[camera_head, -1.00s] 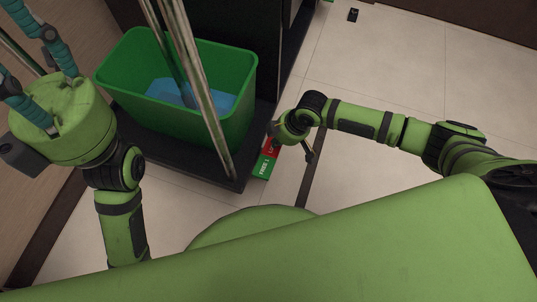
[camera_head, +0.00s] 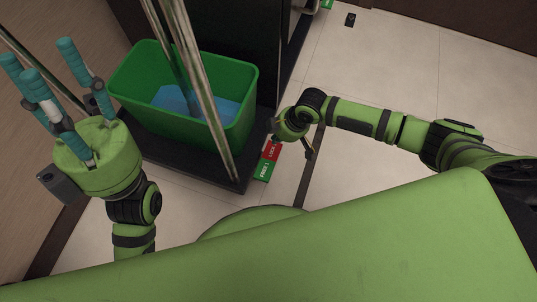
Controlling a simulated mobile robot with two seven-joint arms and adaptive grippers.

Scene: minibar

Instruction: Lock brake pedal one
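The brake pedal (camera_head: 267,160) is a small two-part plate low at the cart's near right corner. Its green part reads "FREE 1" and its red part reads "LOCK". My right gripper (camera_head: 291,143) is just right of and above the red part in the picture. Its fingers point down and are small and partly hidden, so I cannot tell whether they are open or touch the pedal. My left gripper (camera_head: 42,62) is raised at the far left, its teal fingers spread apart and empty, away from the pedal.
A green bin (camera_head: 185,130) with blue inside stands on the dark cart base (camera_head: 205,172). Metal poles (camera_head: 204,85) cross in front of it. Wooden panels (camera_head: 25,170) are close on the left. The tiled floor (camera_head: 390,70) is clear at the upper right, apart from a small black object (camera_head: 350,19).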

